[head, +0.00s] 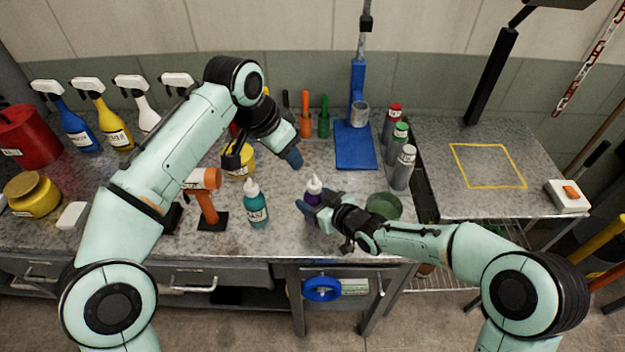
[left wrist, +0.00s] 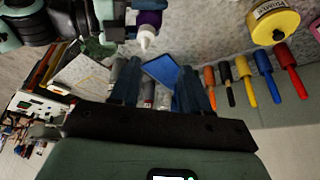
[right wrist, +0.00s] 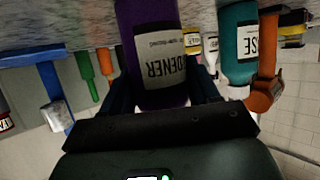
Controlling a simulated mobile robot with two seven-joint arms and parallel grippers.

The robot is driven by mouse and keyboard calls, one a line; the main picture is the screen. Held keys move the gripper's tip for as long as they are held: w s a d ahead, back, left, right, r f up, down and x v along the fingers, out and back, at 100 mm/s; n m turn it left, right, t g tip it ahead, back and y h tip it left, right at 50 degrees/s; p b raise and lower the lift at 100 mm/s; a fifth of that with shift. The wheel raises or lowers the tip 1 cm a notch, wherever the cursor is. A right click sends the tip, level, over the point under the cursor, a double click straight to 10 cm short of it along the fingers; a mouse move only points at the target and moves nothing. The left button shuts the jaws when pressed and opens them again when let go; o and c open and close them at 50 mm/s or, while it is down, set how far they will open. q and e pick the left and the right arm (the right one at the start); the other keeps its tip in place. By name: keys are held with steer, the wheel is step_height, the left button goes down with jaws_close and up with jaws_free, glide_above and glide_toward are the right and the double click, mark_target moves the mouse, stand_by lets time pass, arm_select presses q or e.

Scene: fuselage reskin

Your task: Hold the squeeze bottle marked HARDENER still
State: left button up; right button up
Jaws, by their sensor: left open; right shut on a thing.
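The HARDENER squeeze bottle (head: 314,190) is purple with a white nozzle and looks upright over the worktable's front middle. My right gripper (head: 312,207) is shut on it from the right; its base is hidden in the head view. The right wrist view shows the purple body (right wrist: 152,25) between the fingers, with part of the label legible as "DENER". The left wrist view shows its white tip (left wrist: 146,38). My left gripper (head: 293,158) is open and empty, above the table behind the bottle, apart from it.
A teal squeeze bottle (head: 256,206) stands left of the purple one. A green bowl (head: 383,206) is close on the right. An orange tool (head: 207,206) stands at left. Behind are a blue stand (head: 356,146), upright-handled tools and grey cans (head: 402,168). A side table (head: 440,190) is mostly clear.

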mark_target(312, 180)
arm_select(q)
steer(key=shift+m, duration=0.4)
steer(key=x, duration=0.4)
steer(key=s+d+x, duration=0.1)
steer(key=x, duration=0.3)
steer(key=d+x, duration=0.1)
steer(key=x, duration=0.3)
steer(key=shift+s+f, duration=0.15)
steer(key=c, duration=0.8)
steer(key=shift+m+g, duration=0.3)
steer(key=shift+m, duration=0.1)
steer(key=m, duration=0.2)
steer(key=m+g+h, duration=0.1)
steer(key=m, duration=0.1)
steer(key=shift+g, duration=0.3)
steer(key=m, duration=0.2)
steer(key=m+g, duration=0.1)
steer(key=m, duration=0.1)
steer(key=m+g, duration=0.1)
steer(key=m, duration=0.1)
steer(key=shift+w+a, duration=0.1)
steer(key=shift+w, duration=0.2)
